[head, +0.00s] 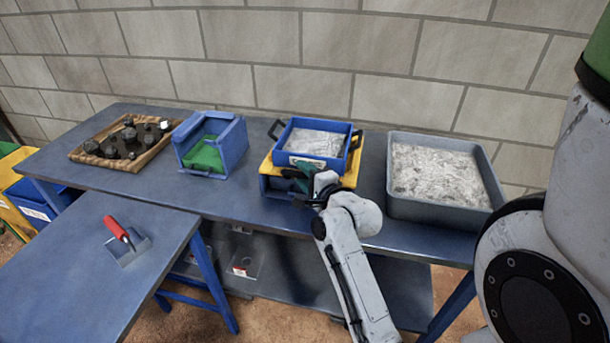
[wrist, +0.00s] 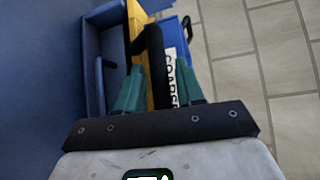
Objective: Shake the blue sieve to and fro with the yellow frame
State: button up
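The blue sieve (head: 325,130), filled with pale grey grains, sits on the yellow frame (head: 351,173). The frame lies on top of a blue box (head: 268,186). My gripper (head: 300,180) is at the front of this stack. In the wrist view its two green fingers (wrist: 158,88) stand apart on either side of a black handle (wrist: 153,48). I cannot tell whether they press on it. The sieve's lettered white label (wrist: 173,78) is beside the handle, partly hidden by the right finger. The yellow frame (wrist: 138,24) shows behind the left finger.
A grey tray (head: 398,205) of pale grains stands right of the stack. A blue bin (head: 231,150) with a green inside and a wooden tray (head: 80,155) of dark rocks stand to its left. A red-handled scoop (head: 118,230) lies on the nearer table.

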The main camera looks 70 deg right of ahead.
grip_shut()
dwell(0.3)
jog(key=shift+d, duration=1.45)
jog(key=shift+o, duration=0.7)
grip_release()
jog(key=v, duration=1)
jog(key=shift+s+a+b, duration=0.25)
jog(key=shift+a+b, duration=0.05)
jog(key=shift+r, duration=0.1)
